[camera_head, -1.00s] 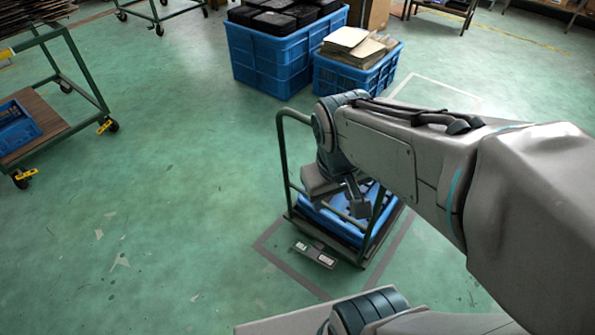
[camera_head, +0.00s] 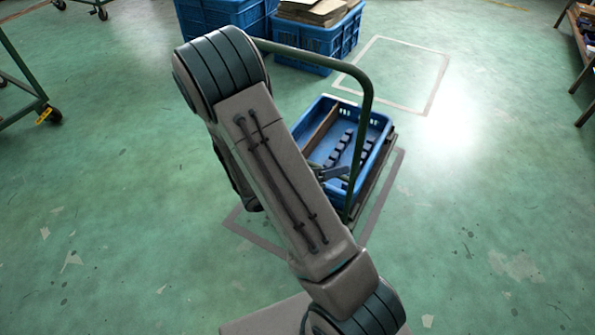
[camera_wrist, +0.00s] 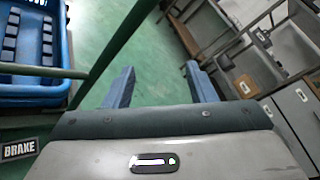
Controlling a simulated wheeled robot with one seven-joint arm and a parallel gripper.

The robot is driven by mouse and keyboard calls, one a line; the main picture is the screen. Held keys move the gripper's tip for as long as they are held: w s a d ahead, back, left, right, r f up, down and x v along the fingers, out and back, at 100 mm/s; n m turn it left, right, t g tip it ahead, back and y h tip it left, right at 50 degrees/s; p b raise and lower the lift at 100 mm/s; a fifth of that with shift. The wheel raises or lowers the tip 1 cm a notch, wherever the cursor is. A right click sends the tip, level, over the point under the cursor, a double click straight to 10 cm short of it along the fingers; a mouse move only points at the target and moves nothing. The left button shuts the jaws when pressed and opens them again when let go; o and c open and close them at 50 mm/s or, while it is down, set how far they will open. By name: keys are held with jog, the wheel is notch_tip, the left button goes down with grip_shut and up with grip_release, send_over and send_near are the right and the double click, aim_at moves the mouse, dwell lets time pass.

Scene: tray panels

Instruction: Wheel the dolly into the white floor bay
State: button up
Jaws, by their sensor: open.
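The dolly (camera_head: 369,100) has a green tube handle and carries a blue crate (camera_head: 381,127) with a divider and a row of dark parts. It stands within a dark grey floor outline. The white floor bay (camera_head: 437,84) is an empty white outline beyond the dolly, up and right. My gripper (camera_wrist: 160,84) is open with nothing between its fingers. In the wrist view a green handle tube (camera_wrist: 112,45) runs slantwise just left of the fingers. A BRAKE label (camera_wrist: 18,150) shows at lower left. My arm hides part of the handle and the dolly's left side in the head view.
Large blue crates (camera_head: 318,38) stand left of the white bay, the nearer one close to its left corner. A green cart (camera_head: 30,95) is at far left and a shelf (camera_head: 585,50) at far right. The floor between dolly and bay looks clear.

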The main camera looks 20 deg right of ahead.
jog(key=w+a+f+n+t+y+b, duration=0.1)
jog(key=w+a+f+n+t+b, duration=0.15)
jog(key=f+n+t, duration=0.45)
jog(key=w+a+f+n+t+y+b, duration=0.1)
jog(key=w+f+n+t+b, duration=0.25)
jog(key=f+n, duration=0.7)
jog(key=shift+m+g, duration=0.35)
jog(key=shift+m, duration=0.5)
jog(key=x, duration=0.8)
jog(key=f+b+x, duration=0.1)
jog(key=x, duration=0.4)
jog(key=shift+w+a+f, duration=0.1)
jog(key=shift+w, duration=0.15)
grip_shut()
